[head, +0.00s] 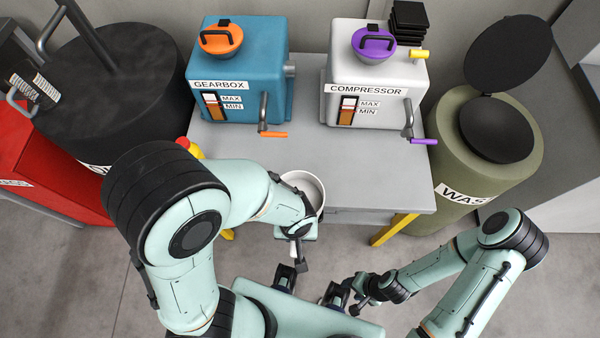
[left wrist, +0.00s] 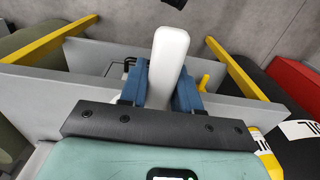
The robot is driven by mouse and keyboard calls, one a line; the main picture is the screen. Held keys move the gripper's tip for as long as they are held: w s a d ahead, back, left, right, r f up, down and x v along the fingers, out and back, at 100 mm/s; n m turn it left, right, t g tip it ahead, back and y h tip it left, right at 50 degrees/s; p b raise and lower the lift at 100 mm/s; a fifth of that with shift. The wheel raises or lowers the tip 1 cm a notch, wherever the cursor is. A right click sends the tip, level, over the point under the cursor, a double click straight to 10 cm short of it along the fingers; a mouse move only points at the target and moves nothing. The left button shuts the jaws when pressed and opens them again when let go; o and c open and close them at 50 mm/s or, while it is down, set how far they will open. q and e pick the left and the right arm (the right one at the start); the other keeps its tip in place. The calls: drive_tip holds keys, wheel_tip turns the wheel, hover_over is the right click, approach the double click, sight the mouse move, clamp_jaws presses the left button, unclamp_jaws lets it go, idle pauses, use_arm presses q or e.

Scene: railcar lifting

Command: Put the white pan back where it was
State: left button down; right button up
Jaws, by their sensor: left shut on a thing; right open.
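The white pan (head: 312,184) is a round, open vessel near the front edge of the grey table (head: 350,165). My left arm hides part of it, and I cannot tell whether it touches the table. My left gripper (head: 293,236) is shut on its white handle; the left wrist view shows the handle (left wrist: 170,58) between the blue fingers. The pan's bowl is not recognisable in that view. My right gripper (head: 311,284) is open and empty, in front of the table, below the pan in the picture.
A blue gearbox (head: 262,65) and a white compressor (head: 385,95) stand on the table, with an orange funnel (head: 219,44) and a purple one (head: 373,50) on top. An olive waste bin (head: 500,170) with its lid up stands right, a black drum (head: 125,80) left. The table's middle is clear.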

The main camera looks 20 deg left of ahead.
sight(299, 177)
use_arm(q)
drive_tip(key=w+a, duration=0.1)
drive_tip(key=w, duration=0.4)
drive_tip(key=w+a+p, duration=0.1)
drive_tip(key=w+a, duration=0.1)
drive_tip(key=w, duration=0.4)
drive_tip(key=w+a+p, duration=0.1)
drive_tip(key=w+a, duration=0.1)
drive_tip(key=w, duration=0.3)
drive_tip(key=shift+w, duration=0.3)
wheel_tip(299, 177, down, 2)
drive_tip(key=shift+w+f, duration=0.1)
drive_tip(key=shift+f, duration=0.6)
wheel_tip(299, 177, down, 3)
drive_tip(key=shift+f, duration=0.2)
drive_tip(key=shift+w+f, duration=0.1)
drive_tip(key=shift+w, duration=0.05)
use_arm(e)
drive_tip(key=w+r, duration=0.2)
drive_tip(key=r, duration=0.1)
drive_tip(key=shift+r, duration=0.25)
